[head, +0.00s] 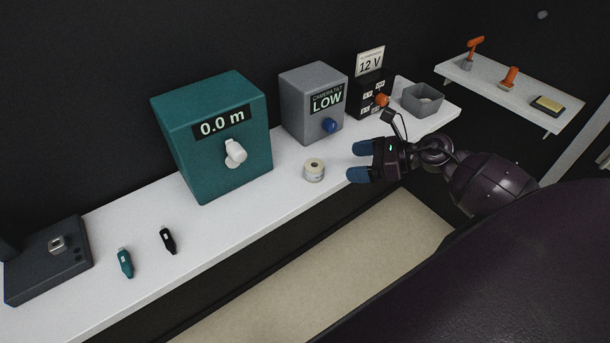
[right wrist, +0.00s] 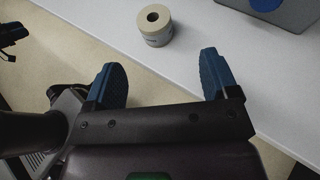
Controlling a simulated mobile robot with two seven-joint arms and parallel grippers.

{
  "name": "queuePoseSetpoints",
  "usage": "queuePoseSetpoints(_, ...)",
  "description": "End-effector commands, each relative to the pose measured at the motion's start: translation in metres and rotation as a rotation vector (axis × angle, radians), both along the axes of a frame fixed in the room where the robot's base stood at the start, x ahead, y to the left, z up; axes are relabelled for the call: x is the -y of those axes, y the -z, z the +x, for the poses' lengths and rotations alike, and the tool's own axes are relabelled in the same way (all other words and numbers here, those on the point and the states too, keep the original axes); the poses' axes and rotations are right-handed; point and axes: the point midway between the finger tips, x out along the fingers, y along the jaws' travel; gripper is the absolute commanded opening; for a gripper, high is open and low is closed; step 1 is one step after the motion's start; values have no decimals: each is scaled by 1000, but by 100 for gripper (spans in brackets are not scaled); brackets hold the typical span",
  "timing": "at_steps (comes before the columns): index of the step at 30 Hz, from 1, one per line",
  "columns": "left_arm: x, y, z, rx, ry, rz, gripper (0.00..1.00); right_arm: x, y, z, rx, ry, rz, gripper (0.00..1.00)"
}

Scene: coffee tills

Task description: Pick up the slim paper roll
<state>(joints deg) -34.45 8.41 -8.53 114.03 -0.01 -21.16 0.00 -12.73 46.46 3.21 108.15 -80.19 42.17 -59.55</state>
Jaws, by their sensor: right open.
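The slim paper roll (head: 314,170) stands upright on the white counter, in front of the grey box and right of the teal box. It is cream on top with a dark core hole and a pale printed side. In the right wrist view the roll (right wrist: 155,25) stands ahead of the fingers, between their lines and nearer the left finger. My right gripper (head: 359,161) is open and empty, with blue fingertips, just right of the roll and apart from it. It also shows in the right wrist view (right wrist: 164,82).
On the white counter (head: 225,228) stand a teal box (head: 222,175) marked 0.0 m, a grey box (head: 306,117) marked LOW, a 12 V panel (head: 366,102) and a grey bin (head: 423,100). Two small sticks (head: 125,262) (head: 168,240) lie left. The counter's front edge is near my gripper.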

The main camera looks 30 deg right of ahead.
Motion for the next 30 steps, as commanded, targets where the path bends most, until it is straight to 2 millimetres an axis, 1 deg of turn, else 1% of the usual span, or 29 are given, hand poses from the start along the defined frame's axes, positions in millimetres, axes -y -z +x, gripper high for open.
queuePoseSetpoints(2, 0, -1, 0, 1, 0, 0, 43, -2, 1, 3, 3, -4, -8, 80)
queuePoseSetpoints(12, 3, -8, 2, 8, -2, -7, 43, -31, 17, 33, 4, -3, -5, 80)
queuePoseSetpoints(19, 3, -11, 3, 10, -2, -7, 43, -41, 22, 41, 1, -3, -4, 80)
queuePoseSetpoints(25, 3, -20, 4, 15, -2, -6, 43, -63, 27, 55, 3, -4, -3, 80)
queuePoseSetpoints(30, 2, -21, 4, 15, -1, -5, 43, -73, 36, 67, 1, -3, -4, 80)
